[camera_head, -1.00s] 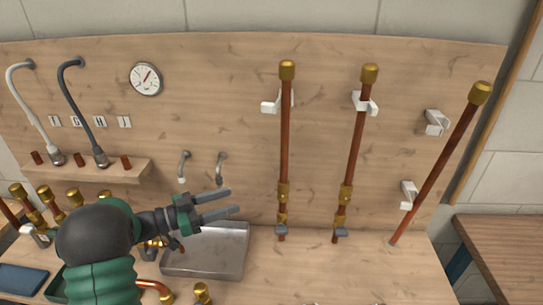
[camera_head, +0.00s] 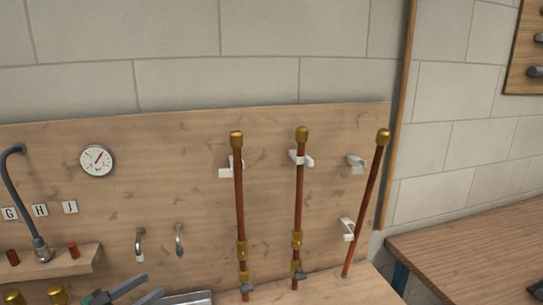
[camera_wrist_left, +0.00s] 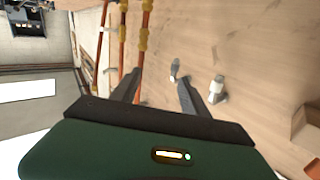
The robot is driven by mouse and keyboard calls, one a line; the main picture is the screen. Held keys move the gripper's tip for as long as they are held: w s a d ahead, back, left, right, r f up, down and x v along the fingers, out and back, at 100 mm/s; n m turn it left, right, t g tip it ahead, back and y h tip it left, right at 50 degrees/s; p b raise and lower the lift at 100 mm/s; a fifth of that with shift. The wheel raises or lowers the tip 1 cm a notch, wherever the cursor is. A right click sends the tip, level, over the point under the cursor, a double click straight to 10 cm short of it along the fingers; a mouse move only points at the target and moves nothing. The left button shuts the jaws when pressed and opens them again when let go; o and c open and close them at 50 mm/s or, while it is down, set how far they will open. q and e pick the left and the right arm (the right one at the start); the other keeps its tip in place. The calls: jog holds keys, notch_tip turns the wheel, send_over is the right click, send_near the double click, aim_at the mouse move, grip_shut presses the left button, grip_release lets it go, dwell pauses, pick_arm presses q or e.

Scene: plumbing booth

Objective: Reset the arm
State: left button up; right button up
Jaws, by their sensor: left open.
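My left gripper (camera_head: 138,291) shows at the bottom left of the head view, only its grey fingers and a bit of green in frame. Its fingers are apart with nothing between them. In the left wrist view the two fingers of my left gripper (camera_wrist_left: 158,88) point towards the wooden back panel, spread and empty. My right gripper is in neither view.
Copper pipes with brass caps stand at the panel (camera_head: 190,190): a left one (camera_head: 239,200), a middle one (camera_head: 299,210) and a tilted right one (camera_head: 366,205). A gauge (camera_head: 97,160), a metal tray (camera_head: 185,299) and a side table (camera_head: 470,245) also show.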

pick_arm(q)
jog(key=s+d+f+n+g+y+p, duration=0.1)
jog(key=s+d+f+n+g+y, duration=0.1)
jog(key=s, duration=0.5)
jog(key=s+d+f+n+g+y+p, duration=0.2)
jog(key=s+d+f+g+y, duration=0.3)
jog(key=s, duration=0.3)
jog(key=s+d+f+n+g+y+p, duration=0.1)
jog(key=s+d+f+n+g+y, duration=0.2)
jog(key=s, duration=0.4)
jog(key=shift+s+d+f+n+g+p, duration=0.4)
jog(key=shift+d+f+g, duration=0.4)
jog(key=shift+f, duration=0.45)
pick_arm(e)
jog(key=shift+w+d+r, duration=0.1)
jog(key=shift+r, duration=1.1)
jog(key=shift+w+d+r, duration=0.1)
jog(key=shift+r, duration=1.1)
pick_arm(q)
jog(key=shift+a+f, duration=0.1)
jog(key=shift+a, duration=0.3)
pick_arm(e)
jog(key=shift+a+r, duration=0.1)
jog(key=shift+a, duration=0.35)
pick_arm(q)
jog(key=shift+d, duration=0.25)
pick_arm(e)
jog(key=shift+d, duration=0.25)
